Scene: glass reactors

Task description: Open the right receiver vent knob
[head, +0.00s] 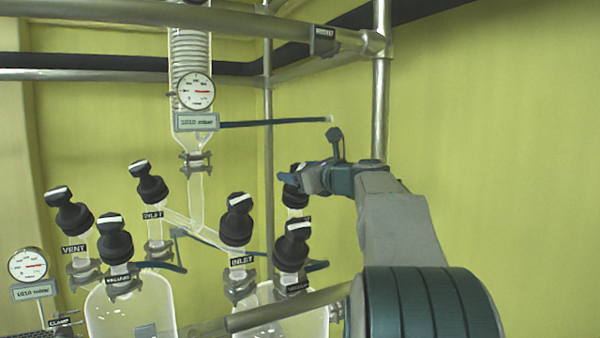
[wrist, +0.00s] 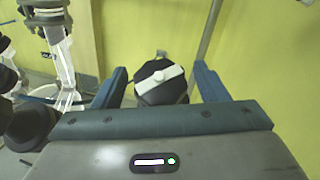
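The right receiver vent knob (head: 294,196) is black with a white bar on top. It stands at the back of the right receiver (head: 300,325), and its label is mostly hidden. In the wrist view the knob (wrist: 172,93) sits between my gripper's two blue fingers, with its white bar running slightly slantwise. My gripper (head: 308,178) is at the knob's top in the head view and covers part of it. The fingers (wrist: 160,78) are open, with a visible gap on each side of the knob. The knob's lower part is hidden by the gripper body in the wrist view.
A vacuum knob (head: 292,246) and an inlet knob (head: 237,222) stand close in front. The left receiver (head: 128,308) has several similar knobs. A vertical metal pole (head: 381,90) rises behind my arm. A condenser with a gauge (head: 195,92) hangs at the upper left. The right side is clear.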

